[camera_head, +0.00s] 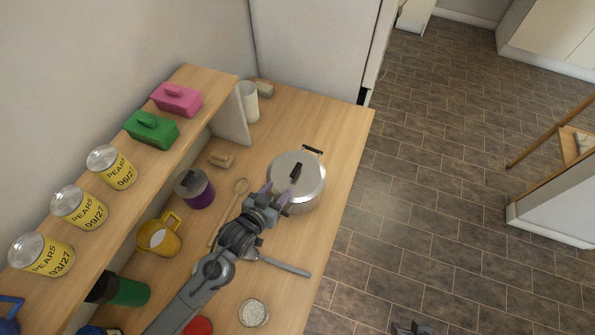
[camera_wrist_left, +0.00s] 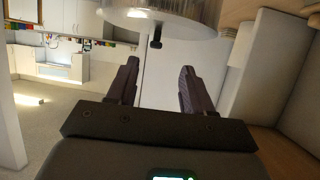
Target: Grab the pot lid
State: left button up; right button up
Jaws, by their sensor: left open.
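The pot lid (camera_head: 287,167) is a silver disc with a black knob (camera_head: 296,171). It sits on a steel pot (camera_head: 306,203) near the right edge of the wooden counter. My left gripper (camera_head: 275,193) is open and empty, with its fingers at the near-left side of the pot, pointing toward the lid. In the left wrist view the gripper's two fingers (camera_wrist_left: 157,85) are spread apart. The pale lid (camera_wrist_left: 140,22) and its black knob (camera_wrist_left: 156,42) show beyond them at the top. A small dark part at the head view's bottom edge looks like my right gripper (camera_head: 410,328); its jaws are unclear.
Open floor lies right.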

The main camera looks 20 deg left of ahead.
aim_at(293, 175)
pick_arm(q)
jog(key=x, duration=0.3)
jog(key=shift+w+r, duration=0.15)
jog(key=shift+w, duration=0.3)
jog(key=shift+d+p+x, duration=0.2)
jog(key=shift+p+x, duration=0.2)
jog(key=shift+x, duration=0.85)
jog(key=shift+d+p+x, duration=0.2)
jog(key=shift+p+x, duration=0.2)
jog(key=shift+x, duration=0.8)
jog(key=shift+w+f, duration=0.45)
jog(key=shift+w, duration=0.05)
grip_shut()
